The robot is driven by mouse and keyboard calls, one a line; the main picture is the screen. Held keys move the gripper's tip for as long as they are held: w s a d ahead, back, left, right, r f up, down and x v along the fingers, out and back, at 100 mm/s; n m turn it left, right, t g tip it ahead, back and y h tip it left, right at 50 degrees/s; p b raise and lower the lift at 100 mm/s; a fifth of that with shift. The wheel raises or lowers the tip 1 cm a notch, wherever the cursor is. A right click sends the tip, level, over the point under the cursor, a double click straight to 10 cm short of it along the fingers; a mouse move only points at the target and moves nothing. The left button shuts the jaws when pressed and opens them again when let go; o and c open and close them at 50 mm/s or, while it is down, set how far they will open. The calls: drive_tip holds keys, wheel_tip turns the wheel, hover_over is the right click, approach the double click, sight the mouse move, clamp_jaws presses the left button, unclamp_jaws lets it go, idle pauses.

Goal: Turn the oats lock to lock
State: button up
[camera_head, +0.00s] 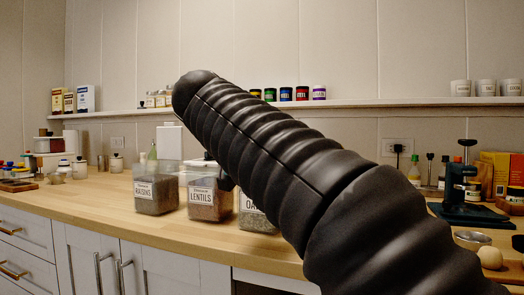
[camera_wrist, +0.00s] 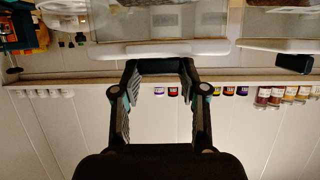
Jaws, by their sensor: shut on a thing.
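The oats container (camera_head: 258,215) is a clear box with a white label reading "OA", standing on the wooden counter. My arm hides its right part and top, so its lock does not show in the head view. In the wrist view, which is upside down, my gripper (camera_wrist: 160,66) has its two dark fingers at the pale edge of a clear container (camera_wrist: 165,48). The fingers stand apart with a dark piece across their tips. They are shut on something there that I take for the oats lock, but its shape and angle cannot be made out.
The lentils container (camera_head: 207,197) stands left of the oats, and the raisins container (camera_head: 155,195) left of that. A wall shelf (camera_head: 420,101) with jars runs behind. A dark press (camera_head: 462,190) stands at right.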

drive_tip(key=shift+f, duration=0.15)
drive_tip(key=o, duration=1.2)
drive_tip(key=shift+w, duration=0.1)
drive_tip(key=shift+c, duration=0.2)
drive_tip(key=v, duration=1.2)
